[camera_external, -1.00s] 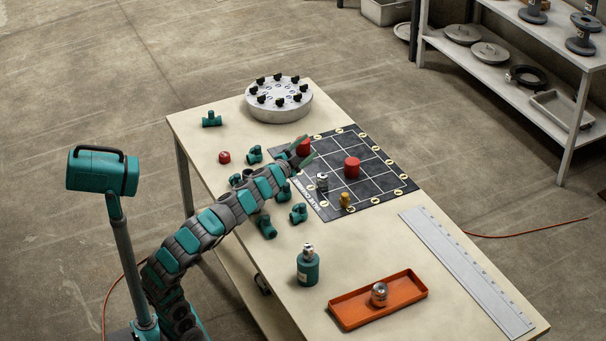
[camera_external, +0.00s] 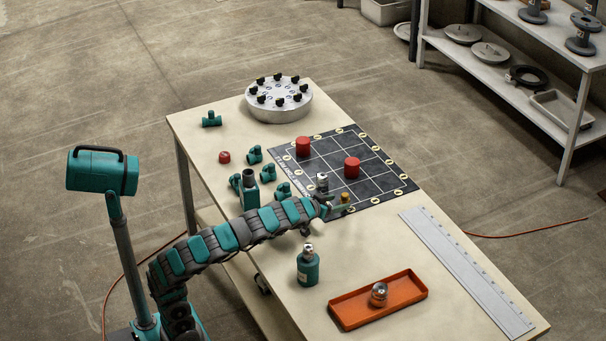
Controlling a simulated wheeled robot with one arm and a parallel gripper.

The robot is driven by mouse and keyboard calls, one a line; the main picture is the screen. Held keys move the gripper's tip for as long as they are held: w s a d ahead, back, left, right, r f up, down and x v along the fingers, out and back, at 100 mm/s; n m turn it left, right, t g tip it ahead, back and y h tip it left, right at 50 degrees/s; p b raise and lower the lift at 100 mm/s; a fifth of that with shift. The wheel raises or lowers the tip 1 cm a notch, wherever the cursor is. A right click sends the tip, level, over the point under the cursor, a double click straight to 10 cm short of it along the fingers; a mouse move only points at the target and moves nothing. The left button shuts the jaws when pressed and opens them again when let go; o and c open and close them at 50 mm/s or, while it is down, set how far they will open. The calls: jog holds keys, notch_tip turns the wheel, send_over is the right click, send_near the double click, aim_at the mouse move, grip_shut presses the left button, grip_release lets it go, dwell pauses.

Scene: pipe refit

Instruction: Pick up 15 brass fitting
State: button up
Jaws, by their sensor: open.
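A small brass fitting (camera_external: 345,197) stands upright near the front edge of the black grid mat (camera_external: 372,183). My gripper (camera_external: 338,208) is right at the fitting, with its fingers low over the mat edge. The jaws are open. From this view I cannot tell whether the fitting is between the fingers or just behind them; its lower part is partly hidden by the gripper.
A grey metal fitting (camera_external: 322,182) stands close beside my gripper. Red cylinders (camera_external: 352,167) stand on the mat. Several teal valves (camera_external: 255,154) lie left of it. A teal bottle (camera_external: 308,266), an orange tray (camera_external: 378,306) and a steel ruler (camera_external: 465,268) are nearer the front.

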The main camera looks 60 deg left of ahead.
aim_at(342, 198)
jog(key=x, duration=0.2)
jog(key=r+x, duration=0.1)
jog(key=x, duration=0.2)
jog(key=shift+w+a, duration=0.15)
jog(key=shift+a, duration=0.05)
grip_shut()
dwell(0.3)
